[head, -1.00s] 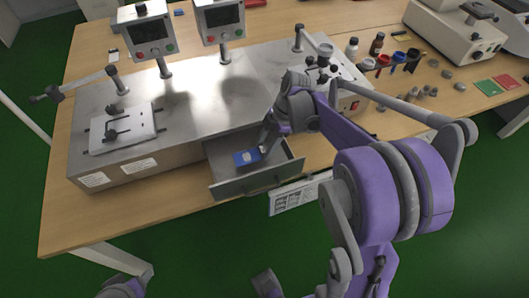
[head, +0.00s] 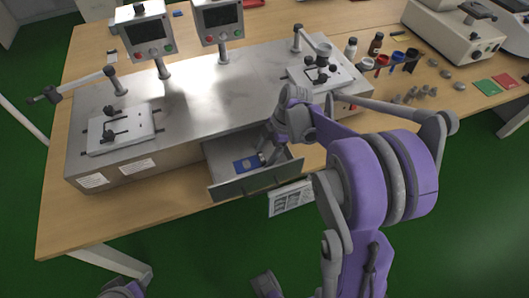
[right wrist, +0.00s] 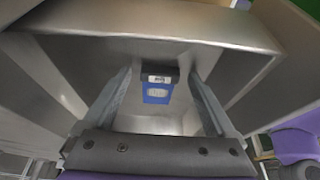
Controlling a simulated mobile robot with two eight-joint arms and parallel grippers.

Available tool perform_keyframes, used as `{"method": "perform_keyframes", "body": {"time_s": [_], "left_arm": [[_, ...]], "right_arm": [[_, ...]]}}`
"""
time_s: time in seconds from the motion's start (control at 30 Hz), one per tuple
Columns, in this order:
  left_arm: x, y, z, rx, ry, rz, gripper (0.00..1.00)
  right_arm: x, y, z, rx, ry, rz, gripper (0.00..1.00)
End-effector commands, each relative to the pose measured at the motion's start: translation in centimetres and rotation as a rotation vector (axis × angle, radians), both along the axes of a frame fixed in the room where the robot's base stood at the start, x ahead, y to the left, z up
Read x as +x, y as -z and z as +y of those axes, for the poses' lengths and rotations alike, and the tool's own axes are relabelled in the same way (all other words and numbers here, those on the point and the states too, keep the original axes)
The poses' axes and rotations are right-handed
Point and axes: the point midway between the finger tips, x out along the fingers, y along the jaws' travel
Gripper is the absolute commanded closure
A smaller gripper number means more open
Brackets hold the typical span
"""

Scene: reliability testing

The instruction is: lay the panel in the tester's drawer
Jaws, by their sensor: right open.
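The panel (head: 246,165) is a small blue piece with a pale patch. It lies in the tester's open drawer (head: 230,190), toward the drawer's left half in the head view. In the right wrist view the panel (right wrist: 157,94) shows a dark end with a white label and sits between the two fingers, with a gap on each side. My right gripper (head: 264,156) is open, reaching down into the drawer just right of the panel in the head view. The tester (head: 185,100) is a long grey metal box above the drawer.
Bottles and small cups (head: 368,64) stand to the right on the wooden table (head: 120,218). The rest of the drawer floor looks clear.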

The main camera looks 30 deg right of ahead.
Motion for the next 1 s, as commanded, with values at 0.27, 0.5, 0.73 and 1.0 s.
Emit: {"method": "perform_keyframes", "body": {"time_s": [0.27,0.5,0.73,1.0], "left_arm": [[0.1,-0.4,0.0,0.000,0.000,-0.001,0.38],[0.2,-1.0,0.0,0.000,0.000,-0.003,0.38],[0.2,-1.4,0.0,0.000,0.000,-0.005,0.38],[0.3,-1.6,0.0,0.000,0.000,-0.005,0.38]], "right_arm": [[0.0,-1.0,-0.3,0.000,0.001,-0.001,0.09],[-0.5,-5.5,-2.1,0.000,0.002,0.000,0.09],[-0.9,-9.6,-3.8,0.000,0.002,0.001,0.09],[-1.0,-11.4,-4.5,0.000,0.000,0.000,0.09]]}}
